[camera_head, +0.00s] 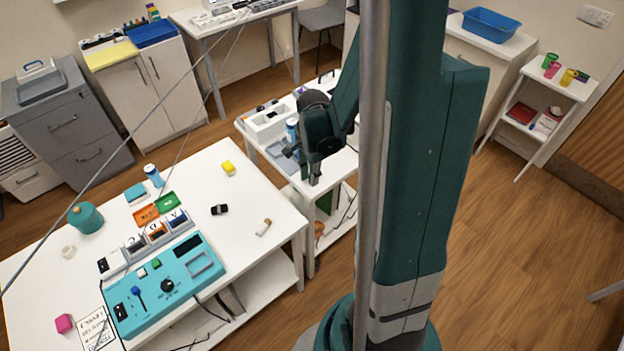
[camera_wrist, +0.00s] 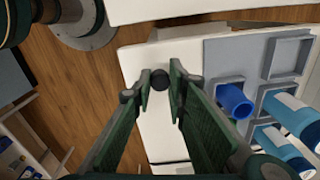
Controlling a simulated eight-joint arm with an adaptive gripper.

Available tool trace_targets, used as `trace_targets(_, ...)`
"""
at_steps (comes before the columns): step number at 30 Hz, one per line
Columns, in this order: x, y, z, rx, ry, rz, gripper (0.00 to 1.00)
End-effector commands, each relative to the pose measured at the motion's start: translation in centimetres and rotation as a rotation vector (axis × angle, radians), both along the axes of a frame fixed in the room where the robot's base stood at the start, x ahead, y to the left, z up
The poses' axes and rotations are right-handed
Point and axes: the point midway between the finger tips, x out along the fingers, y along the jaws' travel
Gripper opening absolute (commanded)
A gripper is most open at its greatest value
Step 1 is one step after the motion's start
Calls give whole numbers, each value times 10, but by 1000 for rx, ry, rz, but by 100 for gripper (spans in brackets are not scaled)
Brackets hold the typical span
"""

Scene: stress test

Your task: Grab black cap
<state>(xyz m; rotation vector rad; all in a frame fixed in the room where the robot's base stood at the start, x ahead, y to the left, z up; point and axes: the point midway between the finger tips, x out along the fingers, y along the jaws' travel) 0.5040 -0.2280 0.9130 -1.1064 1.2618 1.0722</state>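A small round black cap (camera_wrist: 159,79) shows in the wrist view on the white tabletop, left of a grey compartment tray. My gripper (camera_wrist: 160,86) is open, with one green finger on each side of the cap near the tips. Small gaps seem to show between cap and fingers, but I cannot tell how far the tips are above the table. In the head view my gripper (camera_head: 315,181) points down over the smaller white table (camera_head: 341,172). The cap cannot be made out there.
The grey tray (camera_wrist: 223,60) stands to the right of the cap in the wrist view. A blue cylinder (camera_wrist: 235,102) and blue-white bottles (camera_wrist: 294,114) stand close to my right finger. A larger white table (camera_head: 189,185) with a teal device (camera_head: 165,285) is to the left.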

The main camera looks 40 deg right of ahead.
Motion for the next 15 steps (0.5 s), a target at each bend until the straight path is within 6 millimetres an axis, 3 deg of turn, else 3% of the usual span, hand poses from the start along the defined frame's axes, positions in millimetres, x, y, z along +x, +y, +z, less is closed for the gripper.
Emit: trace_targets(15, 0, 0, 12, 0, 0, 0, 12)
